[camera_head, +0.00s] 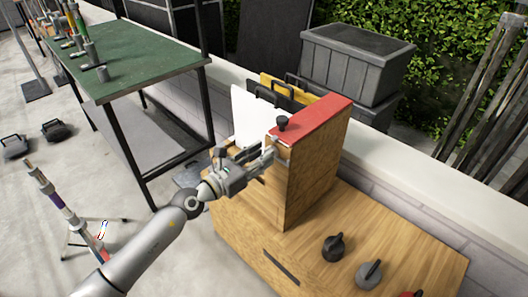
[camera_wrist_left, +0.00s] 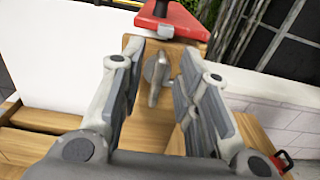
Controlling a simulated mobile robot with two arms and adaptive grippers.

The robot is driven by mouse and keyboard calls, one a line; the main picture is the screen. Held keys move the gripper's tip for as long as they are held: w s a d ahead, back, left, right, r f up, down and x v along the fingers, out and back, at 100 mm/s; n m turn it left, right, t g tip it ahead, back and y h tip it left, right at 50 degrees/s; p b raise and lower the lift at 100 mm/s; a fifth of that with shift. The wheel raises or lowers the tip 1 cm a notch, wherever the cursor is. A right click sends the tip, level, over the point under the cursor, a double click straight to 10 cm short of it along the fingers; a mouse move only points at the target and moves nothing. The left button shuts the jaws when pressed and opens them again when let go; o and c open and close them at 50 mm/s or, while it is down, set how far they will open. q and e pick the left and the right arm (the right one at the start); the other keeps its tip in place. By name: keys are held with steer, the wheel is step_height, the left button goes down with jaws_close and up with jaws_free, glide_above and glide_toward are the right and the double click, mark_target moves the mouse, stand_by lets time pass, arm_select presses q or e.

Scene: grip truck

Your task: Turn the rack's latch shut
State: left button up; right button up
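The wooden rack (camera_head: 310,165) has a red top (camera_head: 315,118) with a black knob and stands on a wooden cabinet. In the left wrist view the grey metal latch (camera_wrist_left: 157,78) is on the rack's narrow wooden end face, below the red top (camera_wrist_left: 180,20). Its handle looks close to upright, slightly tilted. My left gripper (camera_head: 264,154) is at this end of the rack. In the wrist view its fingers (camera_wrist_left: 160,62) are spread, one on each side of the latch, with gaps visible. In the head view the gripper largely hides the latch. My right gripper is not in view.
Black and grey knobbed weights (camera_head: 368,274) stand on the cabinet top (camera_head: 415,245) at right. White, yellow and black panels (camera_head: 252,117) stand behind the rack. A low wall and grey bins (camera_head: 355,62) are behind. A green-topped table (camera_head: 135,55) is at left.

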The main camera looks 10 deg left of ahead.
arm_select(q)
steer(key=shift+x, duration=0.8)
steer(key=shift+c, duration=0.5)
jaws_close()
